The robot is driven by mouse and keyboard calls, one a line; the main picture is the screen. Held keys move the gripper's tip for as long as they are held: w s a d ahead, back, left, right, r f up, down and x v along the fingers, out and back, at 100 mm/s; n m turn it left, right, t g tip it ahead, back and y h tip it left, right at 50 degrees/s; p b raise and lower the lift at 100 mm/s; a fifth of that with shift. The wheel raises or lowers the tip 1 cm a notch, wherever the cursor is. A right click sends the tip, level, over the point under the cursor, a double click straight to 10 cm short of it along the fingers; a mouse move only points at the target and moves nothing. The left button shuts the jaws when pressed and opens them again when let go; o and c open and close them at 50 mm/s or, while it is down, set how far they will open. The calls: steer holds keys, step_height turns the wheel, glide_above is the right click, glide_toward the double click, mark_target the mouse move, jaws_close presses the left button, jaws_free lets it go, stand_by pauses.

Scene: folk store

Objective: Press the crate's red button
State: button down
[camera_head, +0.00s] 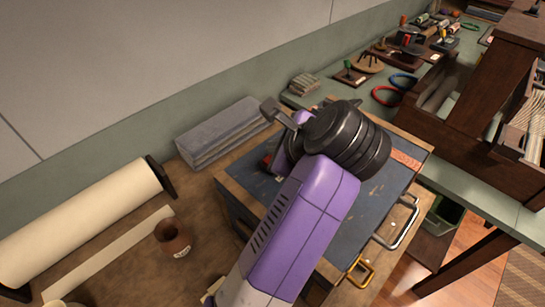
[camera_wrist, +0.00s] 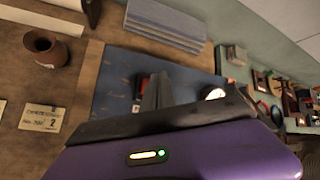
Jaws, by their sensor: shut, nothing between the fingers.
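The crate (camera_head: 255,186) is a wooden box with a worn blue-grey top, and its top also shows in the wrist view (camera_wrist: 112,75). A small red and dark part (camera_wrist: 140,84), which looks like the red button, sits on that top, just left of my fingers in the wrist view. My arm hides most of that area in the head view. My gripper (camera_wrist: 157,92) is shut and empty, its fingers pointing over the crate's top.
A stack of grey slabs (camera_head: 220,132) lies behind the crate. A brown pot (camera_head: 173,237) and a large paper roll (camera_head: 80,220) stand to the left. Metal handles (camera_head: 401,222) project from the crate's front. A cluttered green counter (camera_head: 465,55) is at the right.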

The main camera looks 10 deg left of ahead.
steer(key=shift+f, duration=0.4)
steer(key=shift+f+b, duration=0.5)
steer(key=shift+b, duration=0.15)
stand_by(0.4)
steer(key=shift+r, duration=0.1)
steer(key=shift+r+p, duration=0.75)
steer(key=shift+r, duration=0.1)
steer(key=shift+r+p, duration=1.85)
steer(key=shift+r, duration=0.7)
